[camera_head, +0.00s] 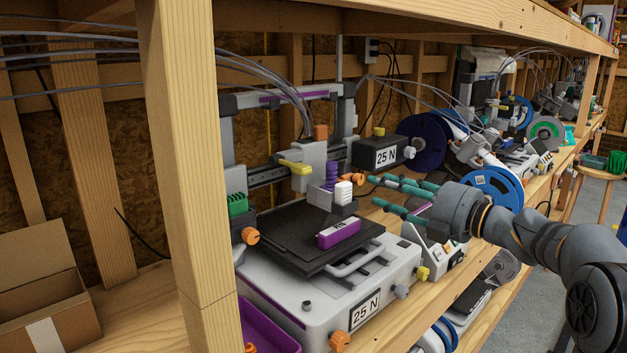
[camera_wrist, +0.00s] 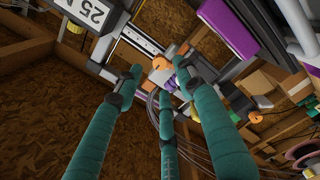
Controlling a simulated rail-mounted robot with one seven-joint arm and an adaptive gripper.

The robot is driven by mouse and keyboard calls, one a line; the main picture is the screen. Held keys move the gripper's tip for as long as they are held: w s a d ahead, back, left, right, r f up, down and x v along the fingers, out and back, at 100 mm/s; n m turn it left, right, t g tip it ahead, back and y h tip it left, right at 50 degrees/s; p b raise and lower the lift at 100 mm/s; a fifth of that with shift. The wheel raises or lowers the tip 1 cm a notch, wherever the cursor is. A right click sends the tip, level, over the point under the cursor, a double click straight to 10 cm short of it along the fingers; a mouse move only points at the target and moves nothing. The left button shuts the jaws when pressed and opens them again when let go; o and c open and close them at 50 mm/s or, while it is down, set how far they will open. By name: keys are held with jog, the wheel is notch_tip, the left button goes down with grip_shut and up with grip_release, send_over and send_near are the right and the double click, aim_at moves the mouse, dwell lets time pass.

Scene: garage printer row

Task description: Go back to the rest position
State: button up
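My gripper (camera_head: 386,192) has teal fingers and is at the right of the near printer (camera_head: 300,300), pointing left toward it. The fingers are spread apart. In the wrist view my gripper (camera_wrist: 162,78) shows three separate fingers with nothing held between them. A purple block with a pale label (camera_head: 339,233) lies on the printer's black bed (camera_head: 290,235), to the left of and below the fingertips, apart from them. A purple part also shows at the upper right of the wrist view (camera_wrist: 229,27).
A wooden post (camera_head: 190,150) stands at the shelf's front, left of the printer. An open cardboard box (camera_head: 45,300) is at far left. Blue spools (camera_head: 494,188) and more printers stand close beyond my arm. A purple bin (camera_head: 262,330) sits low in front. Open floor lies right.

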aim_at(362, 180)
jog(key=x, duration=0.8)
jog(key=shift+w, duration=0.1)
jog(key=shift+d, duration=0.1)
